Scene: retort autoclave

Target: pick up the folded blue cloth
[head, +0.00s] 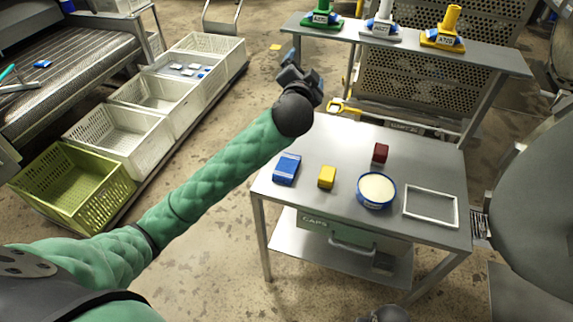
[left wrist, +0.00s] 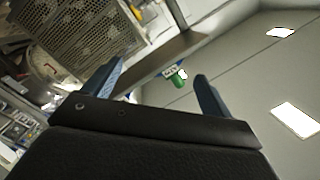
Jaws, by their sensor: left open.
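The folded blue cloth (head: 287,168) lies flat at the left side of the metal table (head: 330,150), with a pale mark on its front edge. My left gripper (head: 303,74) is beyond the cloth in the head view, above the table's far left corner, and points away from it. In the left wrist view its two fingers (left wrist: 157,86) are spread with nothing between them. The cloth does not show in that view.
A yellow block (head: 327,177), a dark red block (head: 380,153), a round blue-rimmed tub (head: 376,190) and a white frame (head: 431,207) share the table. A rear shelf (head: 400,43) holds green, white and yellow items. Crates (head: 120,135) line the left.

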